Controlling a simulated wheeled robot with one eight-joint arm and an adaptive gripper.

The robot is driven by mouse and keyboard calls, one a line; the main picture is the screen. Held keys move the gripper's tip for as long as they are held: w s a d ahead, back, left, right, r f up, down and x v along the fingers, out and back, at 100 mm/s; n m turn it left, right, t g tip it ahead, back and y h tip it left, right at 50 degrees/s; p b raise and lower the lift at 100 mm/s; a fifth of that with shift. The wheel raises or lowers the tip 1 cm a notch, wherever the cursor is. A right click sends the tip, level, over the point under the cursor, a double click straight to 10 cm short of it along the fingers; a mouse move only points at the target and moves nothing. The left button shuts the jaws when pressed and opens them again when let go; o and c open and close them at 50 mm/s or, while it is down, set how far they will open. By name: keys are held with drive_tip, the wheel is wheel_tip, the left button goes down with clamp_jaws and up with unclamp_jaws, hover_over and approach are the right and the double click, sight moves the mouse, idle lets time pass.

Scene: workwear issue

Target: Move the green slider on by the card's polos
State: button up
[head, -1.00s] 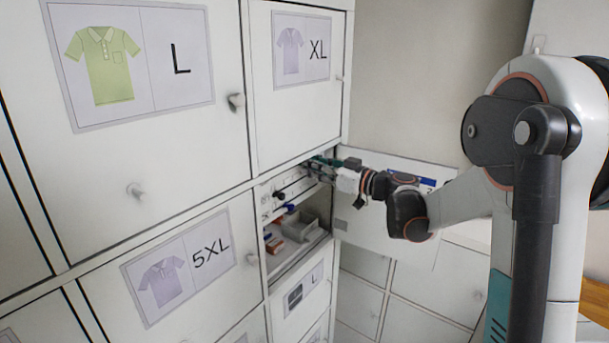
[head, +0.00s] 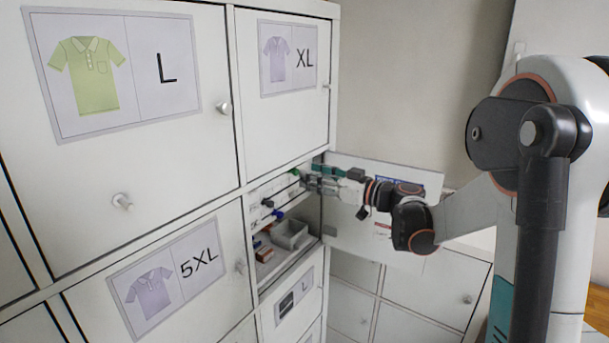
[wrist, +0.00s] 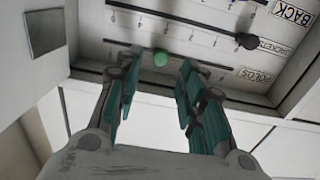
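The green slider (wrist: 161,59) is a round green knob on the rail by the POLOS label (wrist: 259,75). In the wrist view it lies between my gripper's (wrist: 158,70) two fingertips, with a gap on both sides. The gripper is open and holds nothing. In the head view my gripper (head: 306,180) reaches into the open compartment, and the green slider (head: 294,172) shows small at its tips.
A black knob (wrist: 248,41) sits on the JACKETS rail and a blue knob (head: 279,215) on another. A grey bin (head: 291,234) stands on the shelf below. The open door (head: 350,232) is at the right of the compartment. Closed lockers surround it.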

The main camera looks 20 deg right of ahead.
drive_tip(key=v, duration=0.8)
